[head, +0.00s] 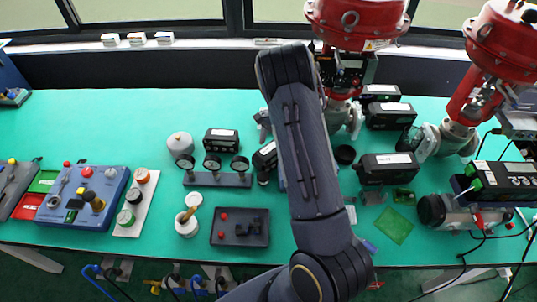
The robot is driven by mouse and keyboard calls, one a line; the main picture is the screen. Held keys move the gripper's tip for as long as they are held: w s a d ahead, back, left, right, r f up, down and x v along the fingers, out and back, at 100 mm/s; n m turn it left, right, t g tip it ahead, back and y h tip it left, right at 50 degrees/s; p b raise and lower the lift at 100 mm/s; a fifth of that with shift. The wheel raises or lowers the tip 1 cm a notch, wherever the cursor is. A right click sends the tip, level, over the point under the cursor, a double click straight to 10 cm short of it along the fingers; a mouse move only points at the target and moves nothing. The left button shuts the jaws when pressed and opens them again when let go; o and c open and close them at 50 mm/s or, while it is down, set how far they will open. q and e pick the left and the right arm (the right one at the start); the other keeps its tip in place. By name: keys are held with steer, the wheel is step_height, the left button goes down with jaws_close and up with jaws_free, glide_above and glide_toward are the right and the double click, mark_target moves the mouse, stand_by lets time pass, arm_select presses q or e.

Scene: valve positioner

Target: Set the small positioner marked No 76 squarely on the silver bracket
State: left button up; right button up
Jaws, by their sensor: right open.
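Several black positioners with white labels are on the green bench: a small one (221,140) behind the gauges, one (265,158) beside my right arm, a larger one (388,168) at centre right, and others (392,115) behind it. Their label text is too small to read, so I cannot tell which is No 76. A small silver piece (372,197) shows below the larger positioner; I cannot tell if it is the silver bracket. My right gripper (281,172) is open and mostly hidden behind my right arm; no held thing shows. My left gripper is out of view.
Red actuators on valves (357,22) (495,38) stand at the back right. A gauge stand (217,180), a dark tray (240,227) and a blue panel (83,197) lie to the left. A green sheet (394,225) and cables are right.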

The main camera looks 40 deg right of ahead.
mark_target(272, 149)
steer(key=x, duration=0.2)
steer(key=p+x, duration=0.1)
steer(key=x, duration=0.1)
steer(key=shift+s+a+f+p, duration=0.2)
steer(key=shift+f+p, duration=0.1)
steer(key=shift+f, duration=0.4)
